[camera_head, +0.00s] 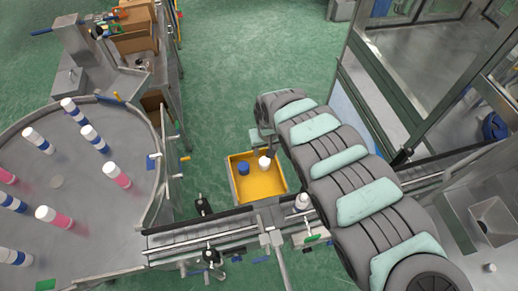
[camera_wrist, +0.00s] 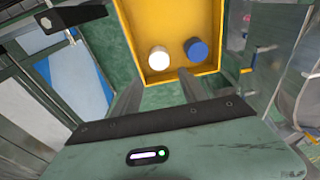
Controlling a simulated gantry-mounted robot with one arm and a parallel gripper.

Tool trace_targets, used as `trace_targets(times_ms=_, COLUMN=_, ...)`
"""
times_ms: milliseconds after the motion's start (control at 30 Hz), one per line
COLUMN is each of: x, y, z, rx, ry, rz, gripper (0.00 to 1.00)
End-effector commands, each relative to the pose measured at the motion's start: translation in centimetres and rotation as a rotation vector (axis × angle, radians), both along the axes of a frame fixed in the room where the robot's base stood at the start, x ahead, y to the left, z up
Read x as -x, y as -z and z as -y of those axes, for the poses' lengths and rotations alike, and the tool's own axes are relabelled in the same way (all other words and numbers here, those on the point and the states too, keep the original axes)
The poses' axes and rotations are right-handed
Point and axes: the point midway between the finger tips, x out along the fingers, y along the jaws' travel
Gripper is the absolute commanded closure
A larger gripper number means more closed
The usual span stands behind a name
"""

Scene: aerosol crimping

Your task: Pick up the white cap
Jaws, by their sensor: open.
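The white cap (camera_head: 264,162) lies in a yellow bin (camera_head: 272,187) on the right of a blue cap (camera_head: 243,168). In the wrist view the white cap (camera_wrist: 159,58) is in the bin near its closer wall, with the blue cap (camera_wrist: 196,49) on its right. My gripper (camera_wrist: 158,95) is open and empty, its two fingers reaching toward the bin's near edge and apart from the cap. In the head view my arm comes from the lower right, and the gripper end is beside the bin's upper edge, partly hidden by the arm.
A round metal table (camera_head: 85,190) with several white-capped cans stands at the left. A conveyor (camera_head: 200,236) runs below the bin, with a white-topped can (camera_head: 302,201) on it. A glazed metal frame (camera_head: 375,65) stands at the right. Green floor is clear above the bin.

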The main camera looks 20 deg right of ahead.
Motion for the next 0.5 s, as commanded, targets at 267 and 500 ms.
trace_targets(times_ms=267, x=-0.3, y=3.8, z=-0.2, rx=-0.005, ry=-0.001, rz=-0.008, gripper=0.49)
trace_targets(times_ms=500, x=-0.6, y=5.5, z=0.1, rx=-0.001, ry=0.001, rz=-0.005, gripper=0.49)
